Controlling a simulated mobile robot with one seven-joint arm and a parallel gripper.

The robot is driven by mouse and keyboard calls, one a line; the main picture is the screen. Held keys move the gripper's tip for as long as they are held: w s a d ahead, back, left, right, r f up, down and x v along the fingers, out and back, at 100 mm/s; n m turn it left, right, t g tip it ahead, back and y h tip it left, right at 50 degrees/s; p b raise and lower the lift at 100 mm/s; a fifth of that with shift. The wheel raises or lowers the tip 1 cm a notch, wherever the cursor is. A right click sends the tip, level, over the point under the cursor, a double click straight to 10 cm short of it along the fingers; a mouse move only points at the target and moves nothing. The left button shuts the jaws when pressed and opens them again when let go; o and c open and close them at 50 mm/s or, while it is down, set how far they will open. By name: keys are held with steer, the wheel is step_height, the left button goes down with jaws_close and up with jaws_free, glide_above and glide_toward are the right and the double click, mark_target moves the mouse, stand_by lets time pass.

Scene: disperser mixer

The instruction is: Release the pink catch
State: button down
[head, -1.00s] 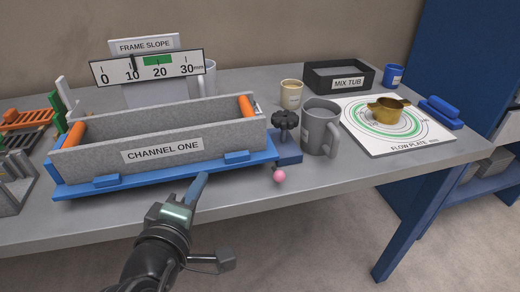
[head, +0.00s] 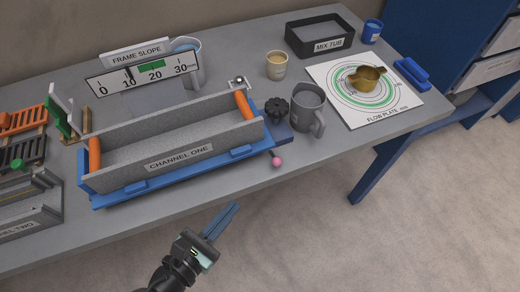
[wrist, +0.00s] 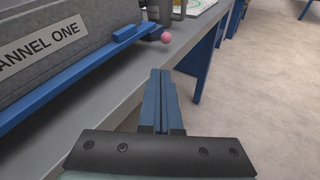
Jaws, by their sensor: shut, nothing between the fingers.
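The pink catch is a small pink ball (head: 277,162) at the front right of the blue frame (head: 150,184) under the grey CHANNEL ONE trough (head: 180,153). It sits close to the table's front edge. In the wrist view the pink ball (wrist: 166,37) shows ahead of the fingers, by the end of the blue frame. My gripper (head: 228,212) is shut and empty, with its blue fingers together. It is in front of the table edge, left of and nearer than the pink ball, and apart from it. The wrist view shows the closed fingers (wrist: 158,78) too.
A black knob (head: 277,108) and a grey jug (head: 307,106) stand just behind the pink ball. The FRAME SLOPE scale (head: 143,75) stands behind the trough. A beige cup (head: 276,66) and the flow plate (head: 403,108) are farther off. Space before the table edge is free.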

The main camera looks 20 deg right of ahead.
mark_target(280, 165)
steer(key=shift+s+r+n+h+p, duration=0.3)
steer(key=shift+s+r+n+p, duration=0.25)
steer(key=shift+n, duration=0.25)
steer(key=shift+f, duration=0.1)
steer(key=x, duration=1.4)
steer(key=shift+s+d+n+t+y+p, duration=0.25)
steer(key=shift+d+n+t+y+p, duration=0.2)
steer(key=shift+n+t+p, duration=0.2)
steer(key=shift+s+d+n+t+y+p, duration=0.2)
steer(key=shift+d+n+t+y+p, duration=0.3)
steer(key=shift+n+t+y, duration=0.4)
steer(key=shift+w+d, duration=0.1)
steer(key=shift+d, duration=1.5)
